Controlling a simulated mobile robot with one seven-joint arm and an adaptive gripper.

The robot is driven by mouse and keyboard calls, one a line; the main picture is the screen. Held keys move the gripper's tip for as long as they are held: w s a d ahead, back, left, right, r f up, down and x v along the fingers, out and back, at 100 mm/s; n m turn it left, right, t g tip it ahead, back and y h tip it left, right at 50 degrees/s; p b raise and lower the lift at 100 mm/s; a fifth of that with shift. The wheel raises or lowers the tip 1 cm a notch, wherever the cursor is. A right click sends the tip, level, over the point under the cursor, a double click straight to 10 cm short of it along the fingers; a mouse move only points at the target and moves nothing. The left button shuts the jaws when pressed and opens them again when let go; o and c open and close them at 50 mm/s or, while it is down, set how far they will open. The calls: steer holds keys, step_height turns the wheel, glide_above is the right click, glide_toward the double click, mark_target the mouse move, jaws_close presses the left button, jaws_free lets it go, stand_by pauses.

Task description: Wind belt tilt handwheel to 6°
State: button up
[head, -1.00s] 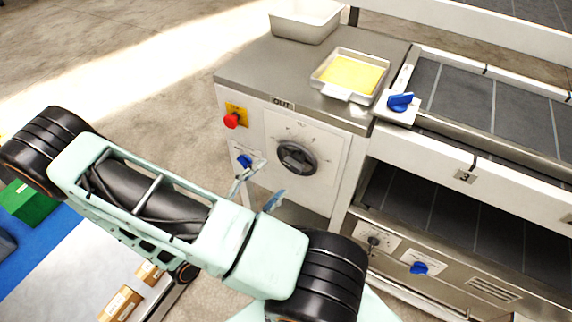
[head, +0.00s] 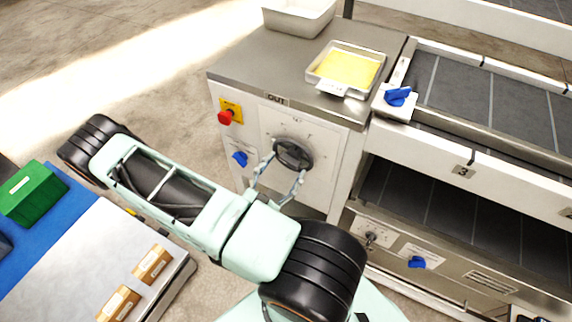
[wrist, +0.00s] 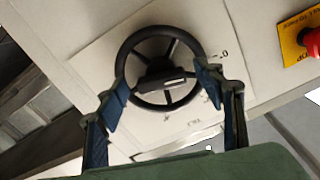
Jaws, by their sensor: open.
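The black handwheel (head: 293,154) sits on a white dial plate on the front of the steel cabinet. My gripper (head: 280,172) is open at the wheel's lower edge. In the wrist view the fingers of my gripper (wrist: 163,78) stand on the left and right of the wheel, overlapping its rim in the picture. I cannot tell whether they touch it.
A red button (head: 225,117) on a yellow plate and a blue knob (head: 240,158) lie left of the wheel. A tray of yellow dough (head: 349,69) rests on the cabinet top. Another blue knob (head: 398,96) stands by the belt. Boxes (head: 152,264) lie on a bench at lower left.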

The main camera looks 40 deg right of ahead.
steer(key=shift+w+d, duration=0.2)
steer(key=shift+d, duration=0.35)
steer(key=c, duration=1.2)
steer(key=shift+o, duration=0.2)
